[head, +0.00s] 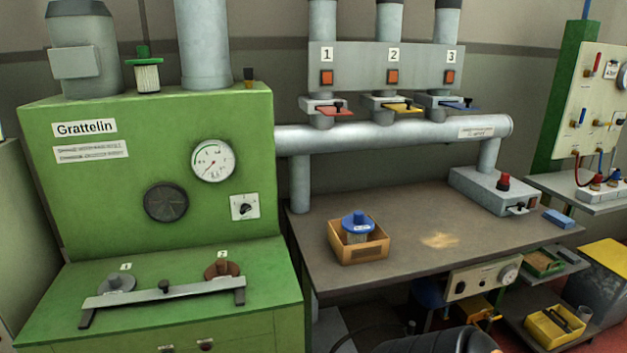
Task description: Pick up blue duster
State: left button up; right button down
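A small blue block (558,219), which looks like the blue duster, lies at the right end of the dark workbench (400,275), near its edge. It is too small to make out its details. No gripper is seen at it. A dark rounded part at the bottom edge, right of the middle, seems to be my own arm; no fingers show on it. My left gripper is not in view, and I see no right gripper fingers either.
A grey box with a red knob (493,190) stands behind the block. The green machine (110,190) fills the left.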

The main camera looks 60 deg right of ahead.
aim_at(553, 216)
jog(key=z, duration=3.5)
